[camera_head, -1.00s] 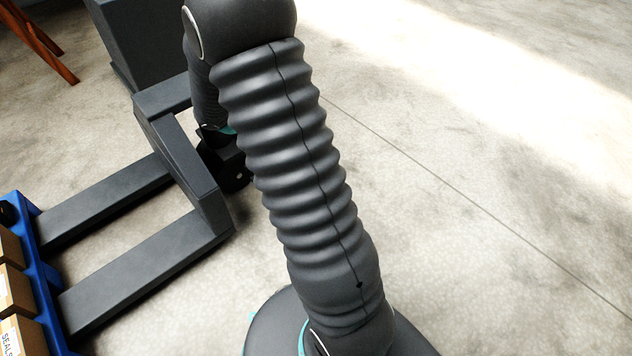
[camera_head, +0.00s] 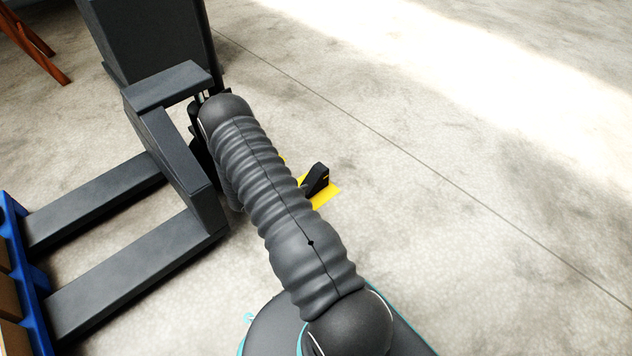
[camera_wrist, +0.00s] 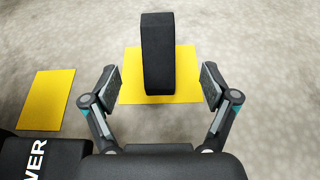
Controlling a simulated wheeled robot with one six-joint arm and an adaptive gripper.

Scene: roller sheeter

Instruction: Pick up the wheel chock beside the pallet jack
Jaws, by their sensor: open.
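The wheel chock (camera_head: 317,179) is a black block on a yellow floor patch (camera_head: 326,195), just right of my arm in the head view. In the wrist view the chock (camera_wrist: 157,53) stands upright on the yellow patch (camera_wrist: 187,84), centred ahead of my gripper (camera_wrist: 160,80). My gripper is open, with one finger on each side of the chock's near end and a gap on both sides. I cannot tell how far above the floor the fingers are. In the head view my arm hides the gripper. The dark grey pallet jack (camera_head: 180,160) stands to the left.
A second yellow patch (camera_wrist: 48,98) lies left in the wrist view, near a black part with white lettering (camera_wrist: 42,158). A blue pallet (camera_head: 25,275) with boxes sits at the jack's forks. Brown wooden legs (camera_head: 38,45) stand top left. The floor at right is clear.

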